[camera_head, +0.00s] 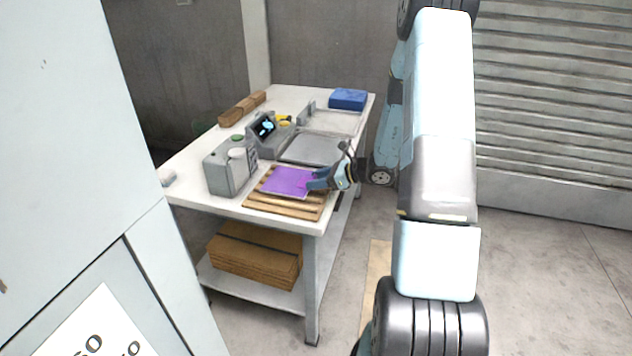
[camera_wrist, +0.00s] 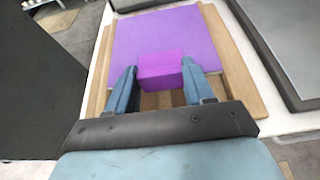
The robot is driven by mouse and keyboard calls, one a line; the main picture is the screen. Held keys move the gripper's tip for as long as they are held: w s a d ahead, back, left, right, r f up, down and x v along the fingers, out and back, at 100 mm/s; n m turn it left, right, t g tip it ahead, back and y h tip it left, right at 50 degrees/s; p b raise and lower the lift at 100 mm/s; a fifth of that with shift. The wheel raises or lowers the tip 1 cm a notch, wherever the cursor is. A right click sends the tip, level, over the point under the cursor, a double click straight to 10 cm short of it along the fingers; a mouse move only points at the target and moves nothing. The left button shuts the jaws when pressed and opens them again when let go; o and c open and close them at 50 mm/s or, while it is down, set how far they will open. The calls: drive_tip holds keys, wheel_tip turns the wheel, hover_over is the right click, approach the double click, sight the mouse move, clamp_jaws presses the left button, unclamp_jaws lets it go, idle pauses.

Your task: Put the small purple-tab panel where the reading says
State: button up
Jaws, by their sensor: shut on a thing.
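The purple panel (camera_head: 287,181) lies flat over the slatted wooden rack (camera_head: 278,207) at the front of the white table. In the wrist view the panel (camera_wrist: 165,38) shows with a brighter purple tab (camera_wrist: 160,70) on its near edge. My gripper (camera_head: 318,183) reaches in from the right; in the wrist view its two blue fingers (camera_wrist: 160,80) stand on either side of the tab and are shut on it. I cannot tell whether the panel rests on the slats or is just above them. A device with a lit dark display (camera_head: 264,126) stands behind; its reading is too small to make out.
A grey box-shaped device (camera_head: 228,170) stands left of the rack. A grey flat tray (camera_head: 314,149) lies behind it, with a paler one (camera_head: 340,121) farther back. A blue box (camera_head: 348,98) is at the back right.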

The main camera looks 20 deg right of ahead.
drive_tip(key=shift+f, duration=0.25)
drive_tip(key=o, duration=1.2)
drive_tip(key=shift+c, duration=0.2)
